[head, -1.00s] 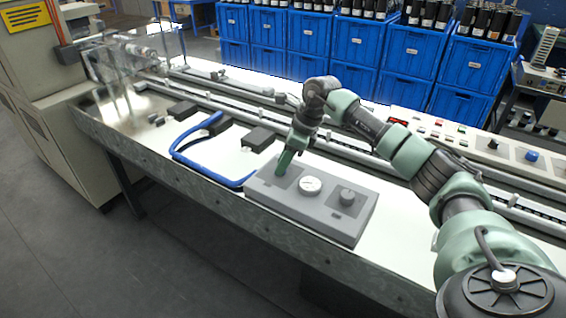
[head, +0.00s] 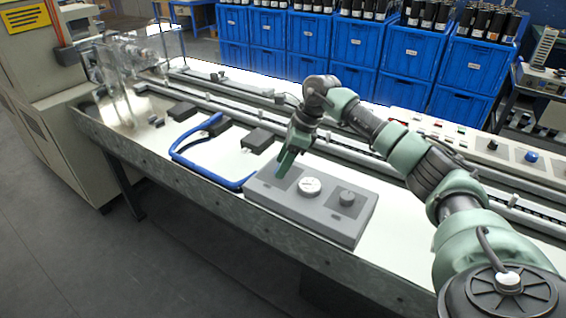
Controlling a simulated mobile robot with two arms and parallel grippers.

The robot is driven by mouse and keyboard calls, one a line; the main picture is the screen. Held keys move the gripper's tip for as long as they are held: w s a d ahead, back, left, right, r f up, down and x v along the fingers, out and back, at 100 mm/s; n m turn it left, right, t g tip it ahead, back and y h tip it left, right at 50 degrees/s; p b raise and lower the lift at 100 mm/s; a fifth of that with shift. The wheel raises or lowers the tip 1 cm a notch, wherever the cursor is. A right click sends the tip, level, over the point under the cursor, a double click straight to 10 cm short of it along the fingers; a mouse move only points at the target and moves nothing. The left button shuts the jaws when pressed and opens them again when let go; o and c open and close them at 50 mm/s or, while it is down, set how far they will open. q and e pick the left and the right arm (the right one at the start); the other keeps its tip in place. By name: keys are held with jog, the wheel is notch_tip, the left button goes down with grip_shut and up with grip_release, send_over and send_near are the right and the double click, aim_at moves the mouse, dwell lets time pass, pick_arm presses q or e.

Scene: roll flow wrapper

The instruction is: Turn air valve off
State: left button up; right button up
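A grey control box (head: 320,222) sits on the machine's white bench top. A blue hose (head: 195,164) runs to the box's left end. My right gripper (head: 281,172) points down at the box's left panel. Its fingertips are at or just above that panel, and a bit of blue shows by them. The air valve itself is mostly hidden behind the fingers. I cannot tell whether the fingers are open or shut. My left gripper is not in view.
Dark blocks (head: 257,139) and a long rail stand behind the box. A control panel with buttons (head: 440,128) is at the right. Blue crates (head: 352,92) with dark bottles line the back. The floor in front is clear.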

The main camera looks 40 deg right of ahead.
jog(key=v, duration=0.7)
jog(key=shift+r+b, duration=0.3)
jog(key=shift+r, duration=0.05)
dwell(0.4)
